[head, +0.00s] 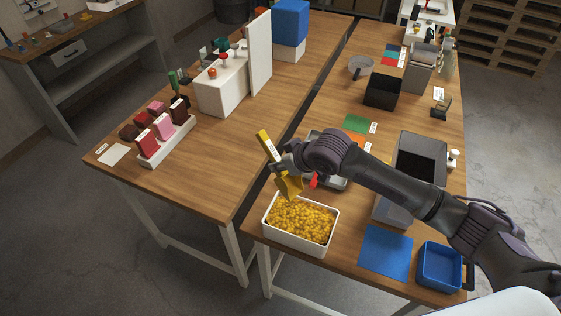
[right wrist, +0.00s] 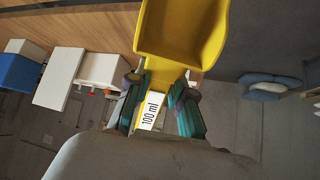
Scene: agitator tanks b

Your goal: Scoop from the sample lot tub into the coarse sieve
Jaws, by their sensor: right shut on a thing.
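The sample lot tub (head: 290,238) is a white rectangular tub full of yellow-orange granules, at the near left corner of the right-hand table. My right gripper (head: 283,165) is above the tub's far side, shut on the handle of a yellow scoop (head: 290,188). The scoop's bowl hangs down close over the granules; I cannot tell if it touches them. In the right wrist view the scoop (right wrist: 183,30) has a "100 ml" label, and its visible inside looks empty. A round grey pan-like thing with a dark handle (head: 361,67) at the back may be the coarse sieve. My left gripper is not in view.
A metal tray (head: 334,182) is partly hidden behind my right gripper. A blue mat (head: 385,252) and a blue bin (head: 440,267) lie right of the tub. A grey bin (head: 420,158), a green mat (head: 357,124) and a black bin (head: 383,91) stand farther back.

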